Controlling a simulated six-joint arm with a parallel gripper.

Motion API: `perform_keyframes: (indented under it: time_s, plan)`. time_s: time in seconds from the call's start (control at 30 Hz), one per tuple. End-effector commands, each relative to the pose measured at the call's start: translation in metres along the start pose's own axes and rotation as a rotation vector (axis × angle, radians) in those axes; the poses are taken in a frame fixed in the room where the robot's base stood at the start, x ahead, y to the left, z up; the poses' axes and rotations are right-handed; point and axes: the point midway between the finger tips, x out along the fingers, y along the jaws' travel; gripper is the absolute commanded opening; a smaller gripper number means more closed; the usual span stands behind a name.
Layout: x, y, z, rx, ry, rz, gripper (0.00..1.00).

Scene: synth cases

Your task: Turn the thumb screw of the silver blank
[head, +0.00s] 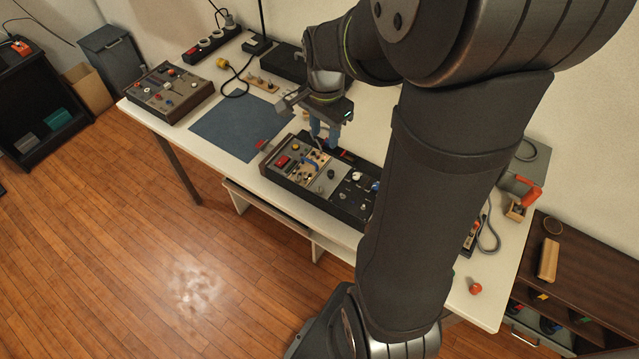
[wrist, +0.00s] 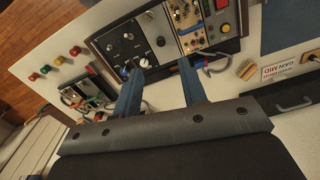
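The silver blank (wrist: 153,28) is a plain light-grey panel in the module case, between a black panel and a beige one. In the head view it shows as a grey strip (head: 328,181). It carries a dark knob-like screw (wrist: 160,42) and a paler round fitting (wrist: 148,16); I cannot tell which is the thumb screw. My gripper (wrist: 161,66) is open, its two blue fingers apart with nothing between them. In the wrist view the fingertips lie just below the blank's near end. In the head view my gripper (head: 324,143) hangs over the case's back side.
The case (head: 285,186) also holds a black panel (wrist: 122,42) with knobs and a beige panel (wrist: 184,14). A cable (wrist: 218,66) loops beside the right finger. A blue mat (head: 240,128) and another case (head: 168,92) lie to the left.

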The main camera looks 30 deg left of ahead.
Motion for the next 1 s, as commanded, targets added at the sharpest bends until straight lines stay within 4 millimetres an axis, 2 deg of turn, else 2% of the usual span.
perform_keyframes:
  time_s: [0.03, 0.13, 0.27, 0.37, 1.0]
  plan:
    - [-0.005, 0.004, 0.012, 0.024, 0.001, -0.002, 0.39]
    - [-0.01, 0.01, 0.026, 0.072, 0.0, 0.0, 0.39]
    - [-0.009, 0.013, 0.032, 0.098, -0.001, 0.002, 0.39]
    - [0.0, 0.014, 0.033, 0.1, -0.002, 0.004, 0.39]
    - [0.117, 0.014, 0.032, 0.099, -0.003, 0.006, 0.39]
